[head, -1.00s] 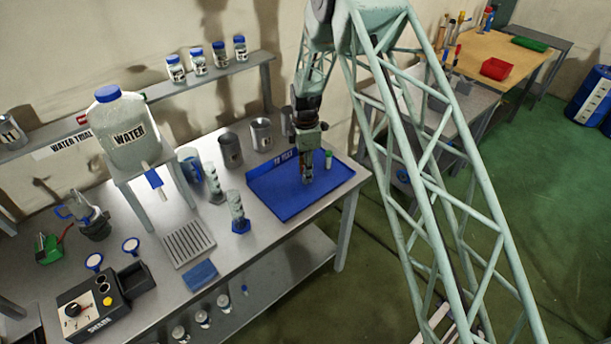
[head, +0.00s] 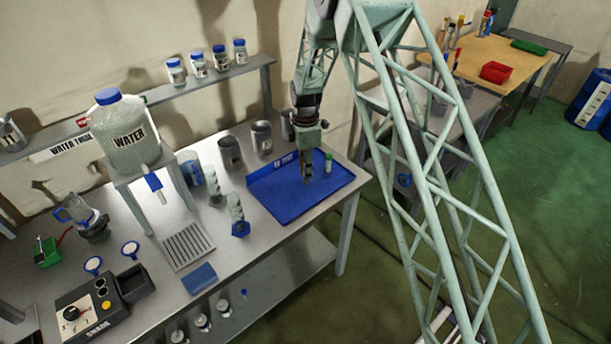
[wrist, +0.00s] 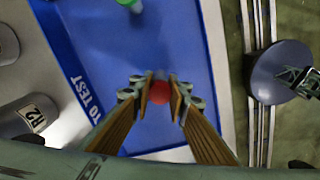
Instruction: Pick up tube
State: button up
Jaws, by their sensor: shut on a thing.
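A red-capped tube (wrist: 160,92) is between my gripper's fingertips in the wrist view, seen end-on from above. My gripper (head: 307,180) is shut on it, over the blue "TO TEST" tray (head: 285,203). The tube's body is hidden below its cap, so I cannot tell whether it touches the tray. A second tube with a green cap (head: 328,163) stands on the tray just right of my gripper in the head view. Its green cap (wrist: 128,3) also shows at the top edge of the wrist view.
Metal cups (head: 262,138) stand behind the tray. A water jug (head: 122,130) on a stand and a drain grate (head: 187,246) are farther left. The tray's front part is clear.

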jog(key=shift+r, duration=0.6)
jog(key=shift+s+r, duration=0.15)
jog(key=s+a+r+b, duration=0.1)
jog(key=s+a+b, duration=0.1)
jog(key=s, duration=1.3)
jog(key=shift+s+a+r, duration=0.2)
jog(key=shift+a+r, duration=0.05)
jog(key=shift+a, duration=0.15)
jog(key=w+d+r+m+b, duration=0.3)
jog(key=d+m, duration=0.3)
jog(key=d, duration=0.3)
jog(key=w+d+r+m+b, duration=0.3)
jog(key=d+r+m+b, duration=0.2)
jog(key=d, duration=0.4)
jog(key=w+d+r+m+b, duration=0.3)
jog(key=d+m+b, duration=0.1)
jog(key=d+m, duration=0.3)
jog(key=d, duration=0.2)
jog(key=shift+w+d+r, duration=0.3)
jog(key=shift+d+r, duration=0.05)
jog(key=shift+r, duration=0.05)
jog(key=shift+a, duration=0.1)
